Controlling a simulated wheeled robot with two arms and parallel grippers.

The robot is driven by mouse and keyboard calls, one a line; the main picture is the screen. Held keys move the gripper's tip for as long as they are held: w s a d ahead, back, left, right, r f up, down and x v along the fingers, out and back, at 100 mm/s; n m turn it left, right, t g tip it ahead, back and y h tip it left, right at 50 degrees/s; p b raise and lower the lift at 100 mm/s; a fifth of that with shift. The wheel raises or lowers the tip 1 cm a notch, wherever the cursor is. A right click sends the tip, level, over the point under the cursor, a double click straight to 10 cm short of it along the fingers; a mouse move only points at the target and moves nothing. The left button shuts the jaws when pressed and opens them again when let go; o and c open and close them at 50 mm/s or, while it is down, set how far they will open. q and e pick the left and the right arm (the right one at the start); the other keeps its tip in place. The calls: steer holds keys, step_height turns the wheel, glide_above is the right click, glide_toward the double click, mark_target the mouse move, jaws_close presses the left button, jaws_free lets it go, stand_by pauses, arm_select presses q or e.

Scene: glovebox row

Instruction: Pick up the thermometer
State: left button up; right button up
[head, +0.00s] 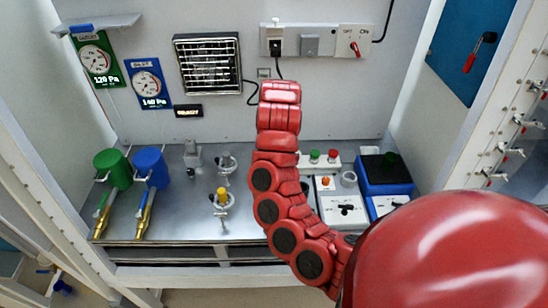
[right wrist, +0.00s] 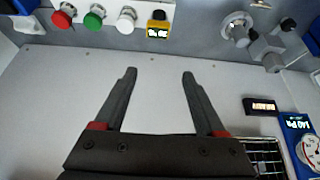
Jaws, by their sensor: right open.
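A small yellow block with a lit digital display (right wrist: 158,28), which looks like the thermometer, is at the top of the right wrist view, beside a row of buttons. My right gripper (right wrist: 159,72) is open and empty. Its fingertips point toward the yellow block, roughly in line with it, with a gap between. In the head view my red right arm rises across the bench and hides both the yellow block and the gripper. My left gripper is not in view.
Red (right wrist: 65,15), green (right wrist: 95,17) and white (right wrist: 127,20) buttons stand close beside the yellow block. Grey valve fittings (head: 222,200) and green (head: 112,168) and blue (head: 151,165) handled valves are left of my arm. A blue-based device (head: 385,178) is right.

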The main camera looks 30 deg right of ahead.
steer(key=shift+g+y, duration=0.3)
steer(key=shift+g, duration=0.3)
steer(key=x, duration=0.3)
steer(key=s+x, duration=0.1)
steer(key=x, duration=0.2)
steer(key=s+x, duration=0.1)
steer(key=x, duration=0.3)
steer(key=shift+a+f+b, duration=0.1)
steer(key=shift+f+b, duration=0.3)
steer(key=shift+f, duration=0.05)
steer(key=shift+w+f+p, duration=0.2)
steer(key=shift+p, duration=0.2)
steer(key=shift+w+d+f+p, duration=0.35)
steer(key=shift+f+p, duration=0.25)
steer(key=shift+p, duration=0.2)
steer(key=shift+p+x, duration=0.4)
steer(key=shift+x, duration=0.6)
steer(key=shift+w+f, duration=0.2)
steer(key=shift+f, duration=0.45)
